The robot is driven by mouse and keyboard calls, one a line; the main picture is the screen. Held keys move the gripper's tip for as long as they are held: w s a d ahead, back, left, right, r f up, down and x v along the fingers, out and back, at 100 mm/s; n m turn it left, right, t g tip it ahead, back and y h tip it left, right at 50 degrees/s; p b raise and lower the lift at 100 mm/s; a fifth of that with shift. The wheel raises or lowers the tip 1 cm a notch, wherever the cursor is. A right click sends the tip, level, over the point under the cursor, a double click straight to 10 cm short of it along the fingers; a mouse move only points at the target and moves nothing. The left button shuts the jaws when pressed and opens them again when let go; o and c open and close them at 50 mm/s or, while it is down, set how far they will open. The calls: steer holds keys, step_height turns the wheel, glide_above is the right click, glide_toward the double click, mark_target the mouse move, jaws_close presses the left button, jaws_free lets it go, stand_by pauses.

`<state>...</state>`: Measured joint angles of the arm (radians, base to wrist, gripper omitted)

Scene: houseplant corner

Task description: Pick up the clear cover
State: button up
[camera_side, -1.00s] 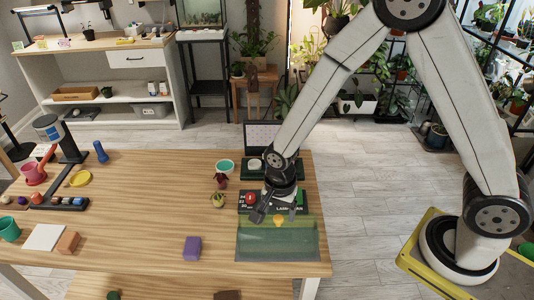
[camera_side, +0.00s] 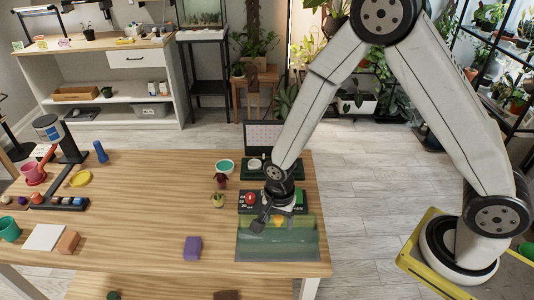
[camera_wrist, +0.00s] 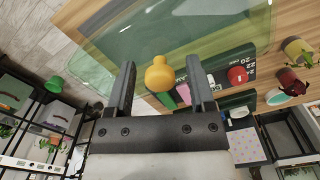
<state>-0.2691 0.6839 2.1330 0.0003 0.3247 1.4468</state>
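The clear cover (camera_side: 262,244) is a see-through, greenish cover at the table's front right corner, with an orange-yellow knob (camera_side: 278,220) on top. In the wrist view the cover (camera_wrist: 205,25) fills the upper middle, and its knob (camera_wrist: 159,76) stands between my two fingers. My gripper (camera_wrist: 160,64) is open, with a gap visible on each side of the knob. In the side view my gripper (camera_side: 272,222) is low over the back part of the cover, and its fingers partly hide the knob. I cannot tell the exact height of the fingertips against the knob.
A control box with a red button (camera_side: 249,198) stands just behind the cover. Small potted plants (camera_side: 217,199) and a teal bowl (camera_side: 224,166) are to its left. A purple block (camera_side: 192,248) lies left of the cover, with bare table between.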

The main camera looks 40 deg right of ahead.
jaws_close()
stand_by(1.2)
